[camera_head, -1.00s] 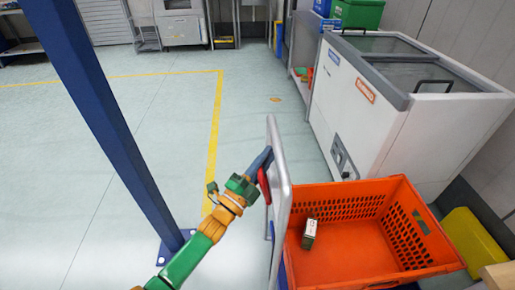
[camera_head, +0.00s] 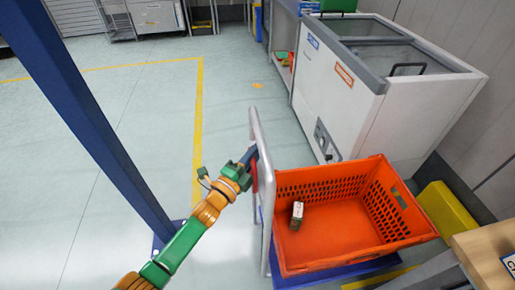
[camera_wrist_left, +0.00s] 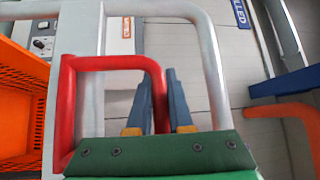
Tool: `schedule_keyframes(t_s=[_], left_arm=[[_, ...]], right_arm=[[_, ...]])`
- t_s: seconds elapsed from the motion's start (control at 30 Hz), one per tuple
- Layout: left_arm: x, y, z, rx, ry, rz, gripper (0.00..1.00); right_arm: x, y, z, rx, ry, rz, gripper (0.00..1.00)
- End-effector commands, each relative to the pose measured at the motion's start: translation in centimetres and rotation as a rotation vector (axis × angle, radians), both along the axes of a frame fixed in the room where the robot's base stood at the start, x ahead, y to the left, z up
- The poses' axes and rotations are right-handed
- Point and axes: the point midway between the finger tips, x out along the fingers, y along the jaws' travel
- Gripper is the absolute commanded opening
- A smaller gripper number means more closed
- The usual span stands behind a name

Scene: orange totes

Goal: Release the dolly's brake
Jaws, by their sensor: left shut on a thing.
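The dolly has a blue base (camera_head: 335,274) and a tall grey push handle (camera_head: 266,195) at its left end. A red bar (camera_head: 255,178), which looks like the brake lever, sits at the handle. In the left wrist view the red bar (camera_wrist_left: 68,112) bends into a hoop inside the grey handle (camera_wrist_left: 214,70). My left gripper (camera_head: 250,157) reaches in from the left. In the left wrist view its two fingers (camera_wrist_left: 160,92) are closed around the right-hand upright of the red bar. My right gripper is in neither view.
An orange tote (camera_head: 320,262) stands on the dolly with a small box (camera_head: 297,215) inside. A white chest freezer (camera_head: 345,110) stands behind. A blue post (camera_head: 90,120) rises at left. A wooden table (camera_head: 490,245) and yellow bin (camera_head: 450,215) are at right. Floor beyond the handle is clear.

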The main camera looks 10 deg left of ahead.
Motion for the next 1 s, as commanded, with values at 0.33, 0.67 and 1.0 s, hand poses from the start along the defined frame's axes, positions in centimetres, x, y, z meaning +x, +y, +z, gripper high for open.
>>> schedule_keyframes(t_s=[0.33,0.67,1.0], left_arm=[[0.0,0.0,0.0,-0.001,0.0,0.0,0.48],[-3.7,2.0,-0.7,0.0,0.004,0.0,0.48],[-6.2,3.3,-1.0,-0.001,-0.001,-0.001,0.48]], right_arm=[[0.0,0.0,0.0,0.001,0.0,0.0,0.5],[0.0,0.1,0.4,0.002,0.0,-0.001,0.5],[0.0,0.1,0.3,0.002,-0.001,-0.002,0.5]])
